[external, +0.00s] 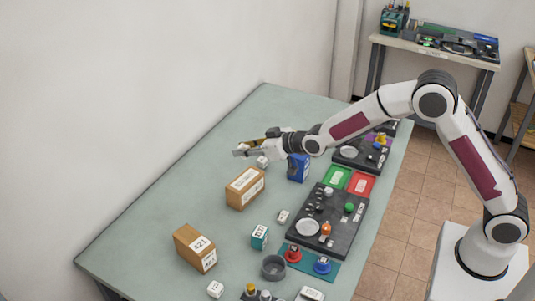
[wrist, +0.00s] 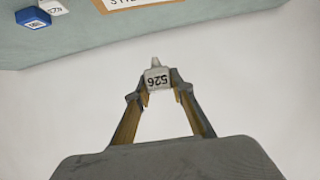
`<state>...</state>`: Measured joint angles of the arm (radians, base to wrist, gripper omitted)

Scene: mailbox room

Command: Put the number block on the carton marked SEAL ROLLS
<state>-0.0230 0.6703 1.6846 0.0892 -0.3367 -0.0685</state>
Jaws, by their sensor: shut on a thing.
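In the external view, my gripper (external: 243,150) is raised above the table, behind a brown carton (external: 240,196) with white labels too small to read. A second brown carton (external: 190,250) stands nearer the front left, with labels that look like 421. In the wrist view, part of a carton label (wrist: 138,3) shows at the top edge, with its lettering cut off. I cannot read SEAL ROLLS on any carton.
A blue box (external: 298,168) stands right of the gripper. A teal box (external: 259,237), a grey cup (external: 274,267) and a dark tray (external: 325,240) with small parts occupy the front and right. The table's left side (external: 150,220) is clear, beside the wall.

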